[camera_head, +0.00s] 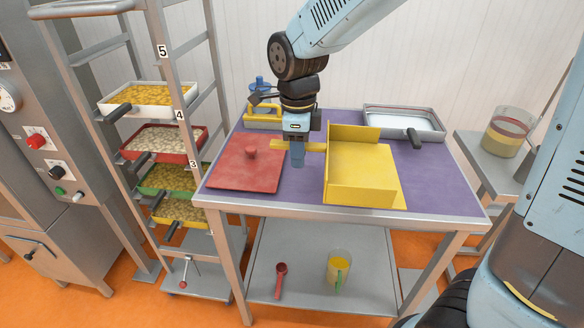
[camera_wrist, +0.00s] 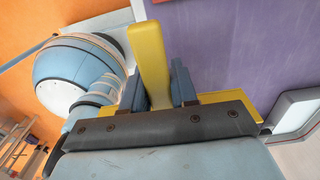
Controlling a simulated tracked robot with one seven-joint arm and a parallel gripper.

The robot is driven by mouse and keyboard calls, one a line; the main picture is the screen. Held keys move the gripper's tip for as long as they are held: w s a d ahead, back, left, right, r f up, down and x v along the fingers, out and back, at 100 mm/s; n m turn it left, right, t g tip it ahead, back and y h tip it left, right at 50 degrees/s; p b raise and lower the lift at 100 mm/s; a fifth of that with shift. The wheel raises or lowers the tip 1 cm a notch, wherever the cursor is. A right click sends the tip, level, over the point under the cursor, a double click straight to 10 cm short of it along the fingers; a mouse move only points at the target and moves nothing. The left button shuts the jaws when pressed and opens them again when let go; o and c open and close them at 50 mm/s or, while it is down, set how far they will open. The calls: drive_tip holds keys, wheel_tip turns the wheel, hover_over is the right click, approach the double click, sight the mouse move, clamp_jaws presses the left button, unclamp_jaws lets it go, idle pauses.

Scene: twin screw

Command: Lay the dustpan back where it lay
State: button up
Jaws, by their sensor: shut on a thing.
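My gripper (camera_head: 297,158) points down and is shut on this handle. In the wrist view the yellow handle (camera_wrist: 150,60) lies between the two fingers of my gripper (camera_wrist: 158,88), and part of the yellow pan shows behind them. I cannot tell whether the pan touches the table or hangs just above it.
A red lid with a knob (camera_head: 240,172) lies close left of my gripper. A yellow-handled item (camera_head: 263,122) stands at the back left, a grey tray (camera_head: 375,108) at the back right. A red scoop (camera_head: 280,284) and a jug (camera_head: 338,266) are on the lower shelf. The table's right front is clear.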

drive_tip(key=w+a+f, duration=0.1)
drive_tip(key=w+f, duration=0.1)
drive_tip(key=w+a+f, duration=0.1)
drive_tip(key=w+f, duration=0.1)
drive_tip(key=w, duration=0.1)
drive_tip(key=w+a+f, duration=0.1)
drive_tip(key=w+f, duration=0.1)
drive_tip(key=f, duration=0.1)
drive_tip(key=shift+w+a+f, duration=0.1)
drive_tip(key=shift+w+a, duration=0.05)
drive_tip(key=shift+a, duration=0.05)
wheel_tip(320, 180, down, 3)
drive_tip(key=shift+f, duration=0.15)
drive_tip(key=o, duration=1)
